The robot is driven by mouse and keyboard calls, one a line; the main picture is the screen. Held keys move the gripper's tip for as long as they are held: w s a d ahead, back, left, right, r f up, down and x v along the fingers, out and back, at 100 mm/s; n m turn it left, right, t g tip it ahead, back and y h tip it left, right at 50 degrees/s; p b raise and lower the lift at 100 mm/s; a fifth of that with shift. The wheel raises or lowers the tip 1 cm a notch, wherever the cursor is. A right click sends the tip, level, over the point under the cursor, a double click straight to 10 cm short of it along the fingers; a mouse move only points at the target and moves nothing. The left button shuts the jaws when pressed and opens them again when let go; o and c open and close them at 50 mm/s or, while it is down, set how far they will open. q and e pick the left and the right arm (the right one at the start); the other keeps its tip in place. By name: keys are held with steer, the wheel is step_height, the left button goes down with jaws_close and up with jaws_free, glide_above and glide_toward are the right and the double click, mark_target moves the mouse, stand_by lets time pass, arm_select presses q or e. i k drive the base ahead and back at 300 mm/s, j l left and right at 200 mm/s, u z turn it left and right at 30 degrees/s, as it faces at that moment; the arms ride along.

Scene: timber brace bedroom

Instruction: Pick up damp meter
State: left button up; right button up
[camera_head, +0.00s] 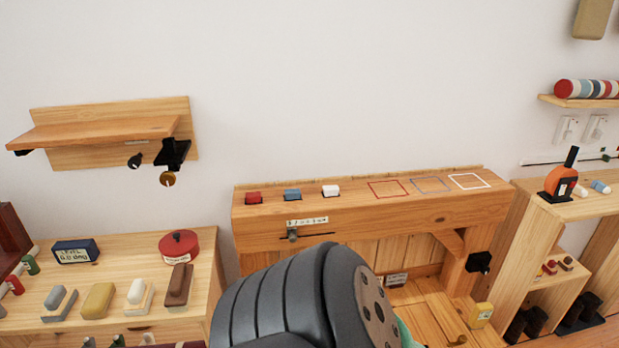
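I cannot tell for certain which thing is the damp meter. One candidate is a small yellow device (481,315) with a pale label, low at the right end of the wooden bench. Another is an orange and black device (562,182) standing upright on the cabinet top at the right. A dark blue box with a lettered face (75,251) stands on the left table. A black, ribbed part of my own arm fills the bottom middle and hides part of the bench. Neither gripper shows.
The wooden bench (420,212) carries red, blue and white blocks and three outlined squares. The left table (222,290) is crowded with brushes, blocks and a red round tin (179,246). A wall shelf (100,132) hangs above it. A teal thing (408,335) is partly hidden beside my arm.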

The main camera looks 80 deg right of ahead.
mark_target(482, 312)
steer(key=z, duration=4.1)
